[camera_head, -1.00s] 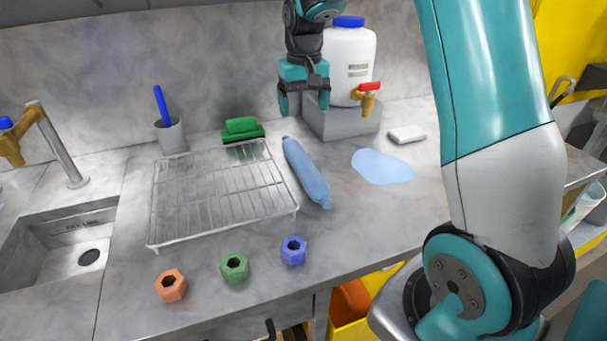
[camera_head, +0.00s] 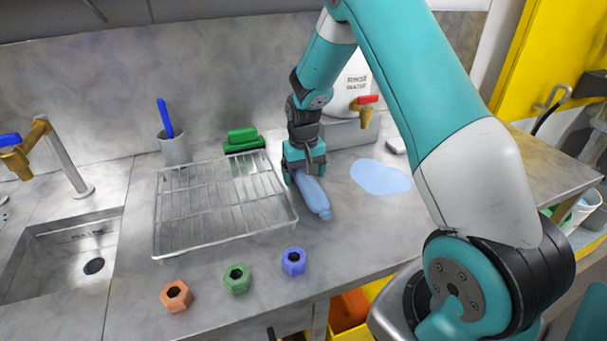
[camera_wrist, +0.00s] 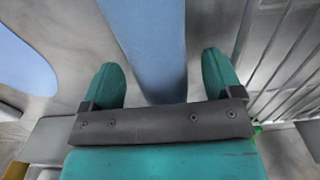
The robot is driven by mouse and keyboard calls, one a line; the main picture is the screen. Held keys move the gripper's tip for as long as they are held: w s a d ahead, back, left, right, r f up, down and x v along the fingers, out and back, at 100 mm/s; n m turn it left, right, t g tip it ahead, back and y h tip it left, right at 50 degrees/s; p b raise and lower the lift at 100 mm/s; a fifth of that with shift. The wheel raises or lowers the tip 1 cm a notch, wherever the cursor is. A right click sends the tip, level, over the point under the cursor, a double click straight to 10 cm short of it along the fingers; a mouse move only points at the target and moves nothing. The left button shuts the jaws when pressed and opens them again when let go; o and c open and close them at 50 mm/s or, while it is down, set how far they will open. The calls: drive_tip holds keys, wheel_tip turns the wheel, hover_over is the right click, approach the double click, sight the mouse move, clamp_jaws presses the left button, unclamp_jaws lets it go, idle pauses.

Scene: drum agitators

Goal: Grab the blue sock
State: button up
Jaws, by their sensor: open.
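The blue sock (camera_head: 313,194) is a long, rolled light-blue shape on the counter, just right of the wire rack. Its far end is hidden behind my gripper in the head view. My gripper (camera_head: 305,180) is low over the sock with its fingers pointing down. In the wrist view, the sock (camera_wrist: 150,40) runs between the two teal fingertips of my gripper (camera_wrist: 163,80). There is a gap on each side, so the fingers are open and straddle it.
A wire rack (camera_head: 215,237) stands close on the left. A light-blue puddle (camera_head: 380,177) lies to the right. Orange (camera_head: 176,296), green (camera_head: 237,278) and blue (camera_head: 293,261) hex nuts sit in front. A white container with a tap (camera_head: 357,80) stands behind on a grey block.

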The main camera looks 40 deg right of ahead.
drive_tip(key=shift+f, duration=0.6)
drive_tip(key=c, duration=1)
drive_tip(key=shift+c, duration=0.3)
drive_tip(key=shift+r, duration=0.15)
